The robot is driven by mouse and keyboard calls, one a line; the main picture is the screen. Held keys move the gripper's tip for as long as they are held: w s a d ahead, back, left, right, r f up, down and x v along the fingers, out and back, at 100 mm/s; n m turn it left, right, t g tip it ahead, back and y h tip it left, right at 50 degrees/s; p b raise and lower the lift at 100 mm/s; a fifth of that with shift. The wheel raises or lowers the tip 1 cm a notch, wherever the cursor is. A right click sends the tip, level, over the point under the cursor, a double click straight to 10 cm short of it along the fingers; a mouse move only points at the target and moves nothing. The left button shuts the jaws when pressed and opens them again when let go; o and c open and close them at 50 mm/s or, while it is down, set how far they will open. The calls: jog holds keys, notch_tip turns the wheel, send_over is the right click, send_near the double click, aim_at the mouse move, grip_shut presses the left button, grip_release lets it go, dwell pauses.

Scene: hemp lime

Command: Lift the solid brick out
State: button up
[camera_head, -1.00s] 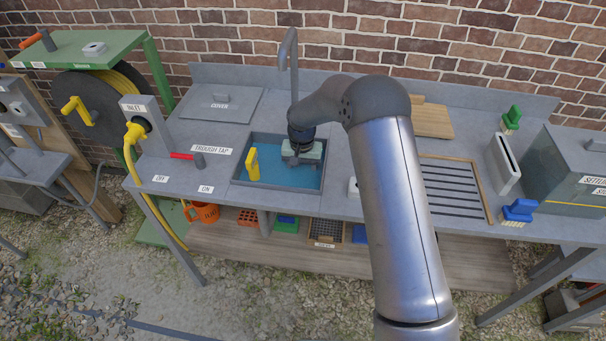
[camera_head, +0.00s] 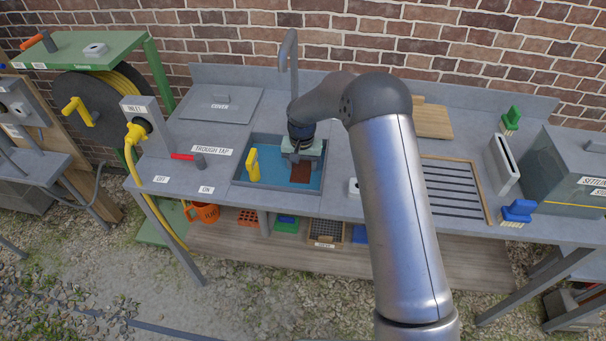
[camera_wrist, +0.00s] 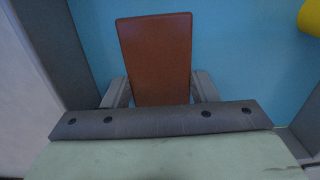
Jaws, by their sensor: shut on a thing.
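The solid brick (camera_wrist: 155,58) is plain reddish-brown. In the wrist view it stands out beyond my gripper (camera_wrist: 158,88), whose two fingers are on either side of it, shut on it. In the head view the brick (camera_head: 302,174) shows below my gripper (camera_head: 292,156), over the right part of the blue-watered trough (camera_head: 240,172). I cannot tell whether its lower end is still in the water. Part of the brick is hidden behind the gripper body in the wrist view.
A yellow object (camera_head: 253,164) stands at the trough's left side and its edge shows in the wrist view (camera_wrist: 311,17). A trough tap with a red handle (camera_head: 186,156) is to the left. A slatted rack (camera_head: 452,188) and a wooden board (camera_head: 432,121) lie to the right.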

jog(key=shift+r, duration=0.2)
notch_tip(320, 180, up, 10)
jog(key=p, duration=0.5)
dwell(0.9)
